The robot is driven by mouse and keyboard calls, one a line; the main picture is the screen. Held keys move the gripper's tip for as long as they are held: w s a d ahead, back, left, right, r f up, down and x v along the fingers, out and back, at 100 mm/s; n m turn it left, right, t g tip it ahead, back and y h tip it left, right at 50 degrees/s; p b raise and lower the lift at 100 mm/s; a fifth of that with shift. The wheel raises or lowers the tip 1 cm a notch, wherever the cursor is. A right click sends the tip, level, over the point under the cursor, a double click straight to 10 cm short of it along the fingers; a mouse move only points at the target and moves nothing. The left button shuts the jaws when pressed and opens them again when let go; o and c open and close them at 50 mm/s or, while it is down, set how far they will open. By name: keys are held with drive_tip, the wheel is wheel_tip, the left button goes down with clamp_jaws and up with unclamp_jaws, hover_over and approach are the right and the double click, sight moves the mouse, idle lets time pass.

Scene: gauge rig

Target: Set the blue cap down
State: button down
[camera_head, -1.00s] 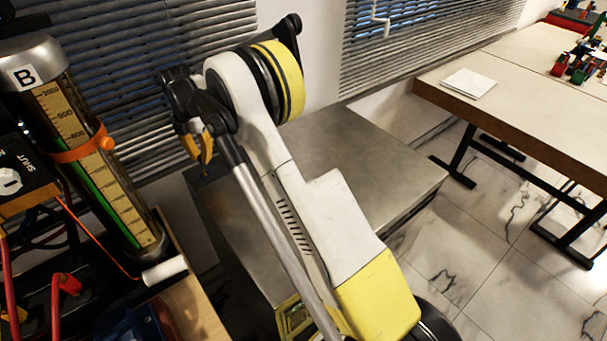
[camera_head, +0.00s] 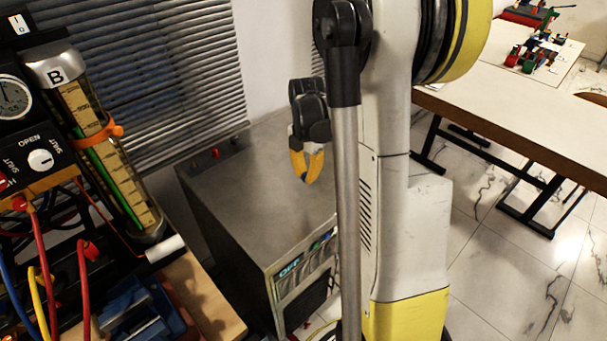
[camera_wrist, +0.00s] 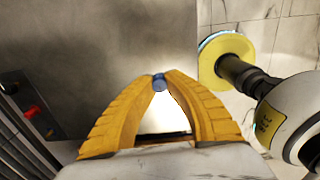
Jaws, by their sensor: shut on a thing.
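My gripper (camera_head: 307,166) has black links and yellow fingers, and hangs above the grey metal cabinet top, pointing down. In the wrist view my gripper (camera_wrist: 159,84) is shut on the small blue cap (camera_wrist: 159,80), which sits between the two fingertips. The cap is hidden or too small to make out in the head view. Beyond the fingertips, the wrist view shows the bare grey cabinet top (camera_wrist: 110,50). How high the cap is above that top is hard to tell.
The cabinet top (camera_head: 240,190) is mostly clear, with small red parts (camera_head: 215,152) at its back edge. On the left stand a gauge column marked B (camera_head: 105,140), a control panel and coloured hoses. A white table (camera_head: 500,90) is at the right.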

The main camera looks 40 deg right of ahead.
drive_tip(key=b, duration=0.4)
hover_over(269, 205)
wheel_tip(269, 205, down, 7)
drive_tip(key=shift+s+f, duration=0.1)
drive_tip(key=shift+f+b, duration=0.65)
drive_tip(key=shift+f, duration=1.25)
drive_tip(key=shift+f, duration=0.2)
drive_tip(key=c, duration=1.6)
unclamp_jaws()
drive_tip(key=shift+o, duration=0.6)
drive_tip(key=shift+r, duration=0.1)
